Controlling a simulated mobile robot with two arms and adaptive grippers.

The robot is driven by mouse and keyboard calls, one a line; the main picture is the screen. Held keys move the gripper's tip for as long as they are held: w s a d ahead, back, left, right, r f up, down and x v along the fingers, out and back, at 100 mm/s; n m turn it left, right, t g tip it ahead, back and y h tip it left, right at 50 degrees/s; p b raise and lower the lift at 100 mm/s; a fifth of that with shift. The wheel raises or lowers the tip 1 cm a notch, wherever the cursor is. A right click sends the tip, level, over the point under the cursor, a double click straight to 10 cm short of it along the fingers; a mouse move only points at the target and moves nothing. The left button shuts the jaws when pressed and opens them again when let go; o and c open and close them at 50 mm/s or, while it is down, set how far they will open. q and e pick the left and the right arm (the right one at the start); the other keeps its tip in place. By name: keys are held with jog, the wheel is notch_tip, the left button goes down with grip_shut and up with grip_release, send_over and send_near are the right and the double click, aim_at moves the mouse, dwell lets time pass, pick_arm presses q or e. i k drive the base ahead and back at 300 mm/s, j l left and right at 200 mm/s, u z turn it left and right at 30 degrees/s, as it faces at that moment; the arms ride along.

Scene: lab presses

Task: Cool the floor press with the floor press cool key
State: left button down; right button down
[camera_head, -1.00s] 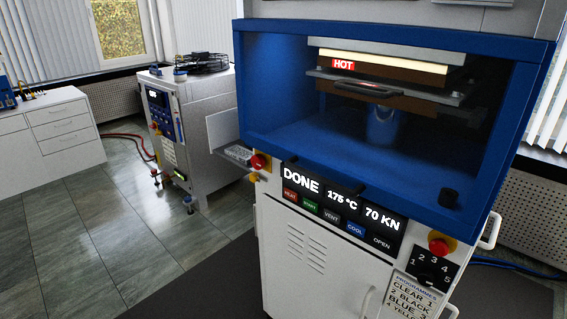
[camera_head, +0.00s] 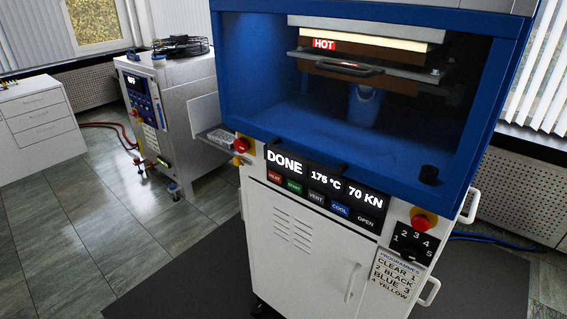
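The floor press (camera_head: 300,235) stands in front of me, with a white lower cabinet and a blue open chamber. Its display (camera_head: 310,176) reads DONE, 175 °C and 70 KN. Below the readouts is a row of keys: red HEAT, green START, VENT, the blue COOL key (camera_head: 340,209) and OPEN. Inside the chamber, the platens (camera_head: 365,68) carry a red HOT label (camera_head: 324,44). Neither of my grippers is in view.
Red emergency knobs sit left (camera_head: 242,146) and right (camera_head: 424,219) of the panel. A programme dial (camera_head: 412,241) and a programme list are at the right. A second machine (camera_head: 165,110) and white drawers (camera_head: 40,120) stand at the left.

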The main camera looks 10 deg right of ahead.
aim_at(344, 210)
jog(key=k+j+z, duration=0.2)
jog(key=k+z, duration=0.15)
jog(key=k+j+z, duration=0.1)
jog(key=k+z, duration=0.3)
jog(key=i, duration=0.05)
